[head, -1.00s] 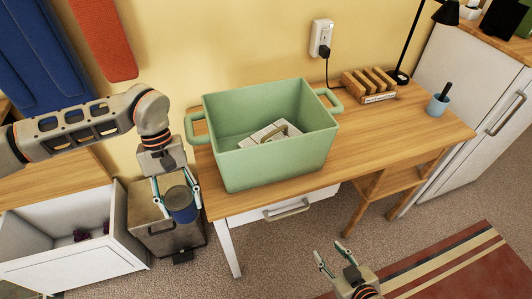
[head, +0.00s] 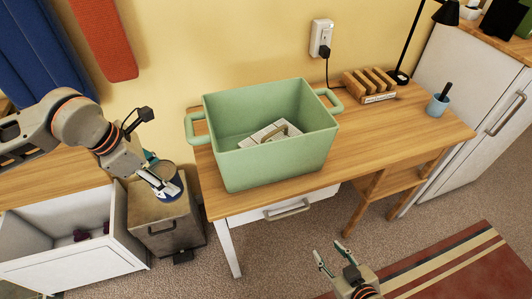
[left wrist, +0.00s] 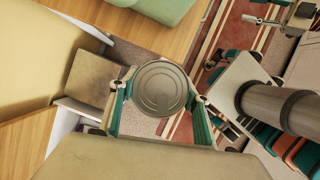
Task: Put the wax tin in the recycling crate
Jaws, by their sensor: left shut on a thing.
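The wax tin (head: 171,189) is a short blue cylinder with a grey metal end. My left gripper (head: 163,183) is shut on it, left of the desk and above the brown bin in the head view. The left wrist view shows the tin's round grey end (left wrist: 160,88) between the two fingers. The green crate (head: 275,166), which I take as the recycling crate, stands open on the desk, right of the tin and apart from it. A pale carton lies inside it. My right gripper (head: 331,254) is open and empty, in front of the desk.
The wooden desk (head: 390,135) carries a slotted wooden rack (head: 369,86), a lamp and a blue cup (head: 437,105). The crate's side handle (head: 194,128) faces my left arm. A brown bin (head: 165,225) and a white open box (head: 75,255) stand left of the desk.

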